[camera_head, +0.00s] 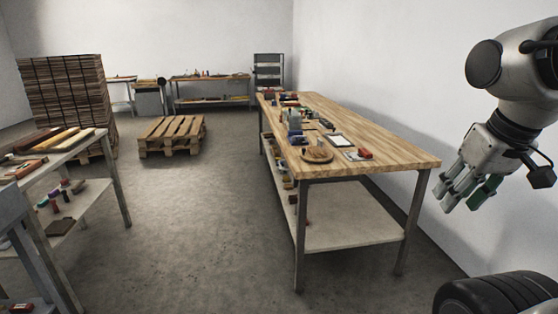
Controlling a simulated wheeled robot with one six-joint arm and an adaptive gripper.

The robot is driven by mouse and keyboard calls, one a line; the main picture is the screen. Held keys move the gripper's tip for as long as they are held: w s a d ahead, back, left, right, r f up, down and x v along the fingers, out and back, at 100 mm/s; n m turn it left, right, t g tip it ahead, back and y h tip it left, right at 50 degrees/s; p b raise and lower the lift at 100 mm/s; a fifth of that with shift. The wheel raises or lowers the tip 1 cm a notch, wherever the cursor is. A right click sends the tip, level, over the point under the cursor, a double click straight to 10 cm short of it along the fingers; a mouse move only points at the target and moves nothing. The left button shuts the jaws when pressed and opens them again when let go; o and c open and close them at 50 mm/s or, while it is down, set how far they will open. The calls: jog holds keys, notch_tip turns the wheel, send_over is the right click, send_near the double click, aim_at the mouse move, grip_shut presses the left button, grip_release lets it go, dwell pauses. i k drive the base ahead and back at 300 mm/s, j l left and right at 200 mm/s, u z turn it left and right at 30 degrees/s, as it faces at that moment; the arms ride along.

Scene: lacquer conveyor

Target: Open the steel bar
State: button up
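My gripper (464,196) hangs at the right, pointing down and left in front of the white wall. Its fingers look apart, with a gap between the tips. A green part (486,190) shows at one finger; I cannot tell whether it belongs to the gripper. The gripper is well away from the tables and touches nothing that I can see. I cannot pick out a steel bar; a small dark grey rack with bars (268,70) stands at the far wall, but I cannot tell whether it bears on this.
A long wooden workbench (400,152) with several small items stands in the middle right. Another table (82,148) with items is at the left. A pallet (172,128) and stacked boards (68,95) lie behind. The concrete floor (190,220) between the tables is clear.

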aim_at(333, 133)
jog(key=i+z, duration=0.15)
jog(key=i, duration=0.4)
jog(key=i+j+z, duration=0.2)
jog(key=i, duration=0.35)
jog(key=i+j, duration=0.15)
jog(key=i, duration=0.25)
jog(key=i+j+u, duration=0.1)
jog(key=i, duration=0.35)
jog(key=i+j, duration=0.15)
jog(key=i, duration=0.25)
